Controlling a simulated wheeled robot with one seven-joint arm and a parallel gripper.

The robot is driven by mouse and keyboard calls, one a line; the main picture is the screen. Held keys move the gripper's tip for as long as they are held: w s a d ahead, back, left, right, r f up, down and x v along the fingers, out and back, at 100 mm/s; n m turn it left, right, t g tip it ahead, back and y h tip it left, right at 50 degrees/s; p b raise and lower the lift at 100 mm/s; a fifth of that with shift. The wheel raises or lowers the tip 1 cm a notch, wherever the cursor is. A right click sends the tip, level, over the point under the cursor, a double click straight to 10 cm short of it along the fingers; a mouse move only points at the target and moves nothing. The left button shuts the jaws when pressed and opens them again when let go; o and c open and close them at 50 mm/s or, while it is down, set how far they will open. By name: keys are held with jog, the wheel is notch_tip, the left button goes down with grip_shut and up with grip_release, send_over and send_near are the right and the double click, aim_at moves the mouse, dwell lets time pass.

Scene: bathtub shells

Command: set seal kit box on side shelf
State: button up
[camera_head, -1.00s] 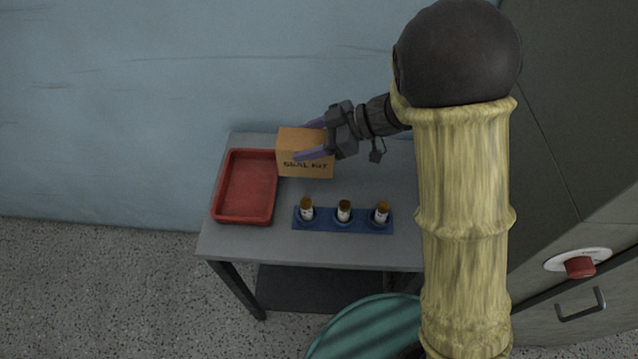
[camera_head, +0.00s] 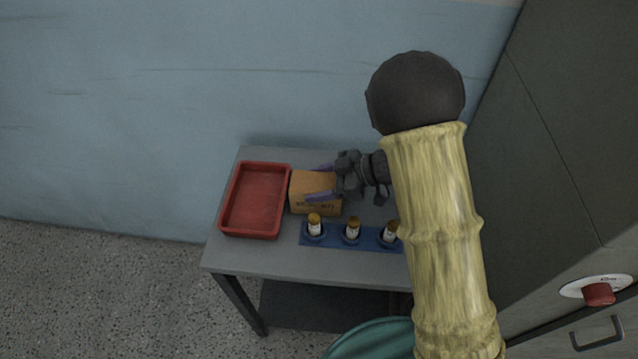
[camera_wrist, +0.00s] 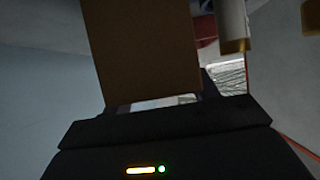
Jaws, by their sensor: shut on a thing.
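The seal kit box (camera_head: 316,203) is an orange-brown carton with dark lettering on its front. It is at the table, right of the red tray and behind the blue holder. My gripper (camera_head: 321,183) comes from the right and is shut on the box, one finger along its back and one along its front. In the wrist view the box (camera_wrist: 143,50) fills the upper middle as a brown face. The grey table (camera_head: 238,259) carries these things. I cannot tell whether the box's underside touches the table top.
An empty red tray (camera_head: 229,232) stands on the table's left. A blue holder (camera_head: 335,239) with three white, amber-topped vials (camera_head: 352,229) lies in front of the box. A teal round object (camera_head: 372,342) is below. A grey cabinet (camera_head: 560,130) with a red knob (camera_head: 598,294) stands right.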

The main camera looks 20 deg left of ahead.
jog(key=shift+f, duration=0.15)
jog(key=o, duration=1.2)
jog(key=shift+d, duration=0.2)
jog(key=v, duration=1.1)
jog(key=shift+w+d+r+p, duration=0.1)
jog(key=shift+d+r+p, duration=0.15)
jog(key=shift+p, duration=0.05)
